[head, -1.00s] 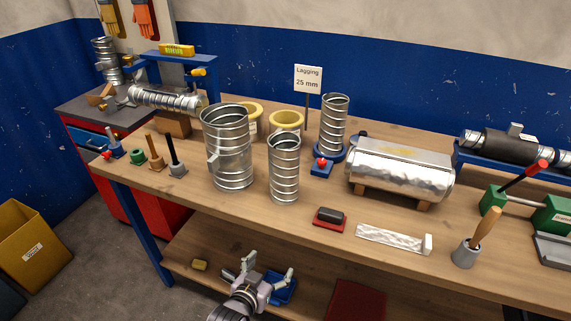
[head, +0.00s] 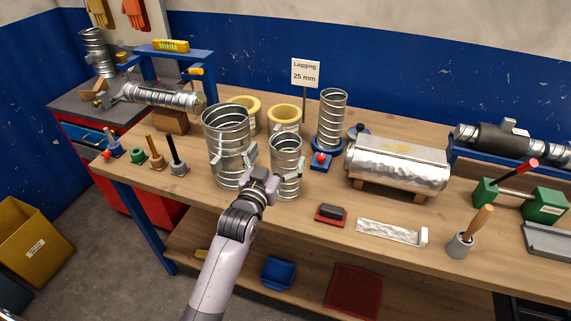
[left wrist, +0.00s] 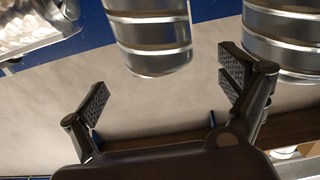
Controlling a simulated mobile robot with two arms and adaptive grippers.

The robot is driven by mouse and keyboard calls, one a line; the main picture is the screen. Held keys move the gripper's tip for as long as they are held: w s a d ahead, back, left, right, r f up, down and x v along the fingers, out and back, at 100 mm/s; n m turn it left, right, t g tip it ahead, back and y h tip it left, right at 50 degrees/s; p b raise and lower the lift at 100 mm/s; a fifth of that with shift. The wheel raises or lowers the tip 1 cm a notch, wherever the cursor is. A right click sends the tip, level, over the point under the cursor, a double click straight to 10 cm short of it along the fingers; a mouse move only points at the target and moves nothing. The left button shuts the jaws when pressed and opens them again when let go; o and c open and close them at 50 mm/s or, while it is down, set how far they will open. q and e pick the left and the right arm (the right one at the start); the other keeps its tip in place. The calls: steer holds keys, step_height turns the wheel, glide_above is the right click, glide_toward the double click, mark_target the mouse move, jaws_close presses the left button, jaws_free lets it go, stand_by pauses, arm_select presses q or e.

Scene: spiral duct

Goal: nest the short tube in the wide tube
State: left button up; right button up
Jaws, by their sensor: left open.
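The short tube (head: 286,172), a ribbed silver spiral duct, stands upright on the bench in the head view. The wide tube (head: 226,135), broader and taller, stands upright just left of it. My left gripper (head: 277,157) is open, its fingers on either side of the short tube's upper part, with no visible grip. In the left wrist view, which looks upside down, the short tube (left wrist: 152,40) appears between the spread fingers (left wrist: 165,77), and the wide tube (left wrist: 285,45) is close beside one finger. How deep the short tube sits between them is unclear. My right gripper is out of view.
Yellow rings (head: 285,116) stand behind the tubes. A taller narrow duct (head: 332,115) on a blue base and a foil-clad cylinder (head: 398,165) are to the right. A red-based block (head: 331,214) lies at the front right. Several upright tools (head: 176,155) stand at left.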

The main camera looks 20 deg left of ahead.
mark_target(290, 134)
arm_select(q)
steer(key=shift+w+d, duration=0.1)
steer(key=shift+w, duration=0.5)
steer(key=w+p, duration=0.2)
steer(key=w, duration=0.2)
steer(key=shift+w, duration=0.35)
steer(key=shift+w+f, duration=0.15)
steer(key=shift+w, duration=0.1)
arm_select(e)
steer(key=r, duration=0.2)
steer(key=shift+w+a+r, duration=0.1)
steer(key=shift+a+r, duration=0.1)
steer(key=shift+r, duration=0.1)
arm_select(q)
steer(key=shift+s, duration=0.1)
